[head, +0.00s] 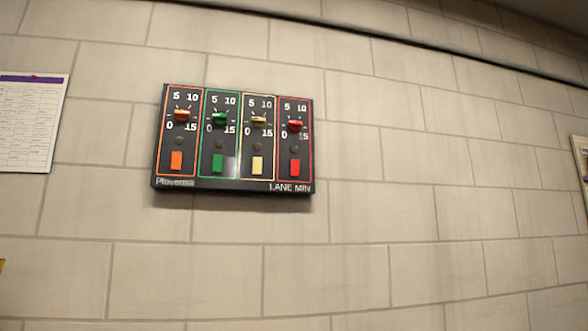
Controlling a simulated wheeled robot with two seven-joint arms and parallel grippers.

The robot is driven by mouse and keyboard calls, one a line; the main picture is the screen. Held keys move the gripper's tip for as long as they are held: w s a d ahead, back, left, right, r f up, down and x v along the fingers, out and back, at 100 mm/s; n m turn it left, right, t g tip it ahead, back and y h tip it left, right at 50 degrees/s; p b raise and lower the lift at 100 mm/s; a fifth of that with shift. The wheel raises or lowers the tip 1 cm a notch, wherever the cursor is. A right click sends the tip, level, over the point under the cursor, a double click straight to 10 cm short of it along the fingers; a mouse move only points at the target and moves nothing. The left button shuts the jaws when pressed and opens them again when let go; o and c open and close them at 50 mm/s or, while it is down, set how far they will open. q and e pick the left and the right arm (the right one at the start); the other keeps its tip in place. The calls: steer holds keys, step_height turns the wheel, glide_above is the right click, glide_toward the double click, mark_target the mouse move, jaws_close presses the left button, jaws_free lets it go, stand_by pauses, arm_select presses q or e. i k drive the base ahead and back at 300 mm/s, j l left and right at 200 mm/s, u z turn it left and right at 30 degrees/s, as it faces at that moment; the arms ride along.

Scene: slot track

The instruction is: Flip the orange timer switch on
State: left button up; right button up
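A dark timer panel (233,185) is mounted on the wall, left of the picture's middle. It has orange, green, yellow and red sections side by side. The orange section is at the far left, with an orange knob (182,115) on a dial marked 0, 5, 10 and 15. Below it sits an orange rectangular switch (176,160). Whether this switch is on or off is too small to tell. A small dark round light lies between the knob and the switch. Neither of my grippers shows in the head view.
The wall (420,200) is pale blocks and is bare around the panel. A white printed sheet (30,125) hangs at the left edge, and another posted sheet (581,160) shows at the right edge. No obstacle shows in front of the panel.

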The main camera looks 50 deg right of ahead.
mark_target(176, 157)
steer(key=z, duration=1.25)
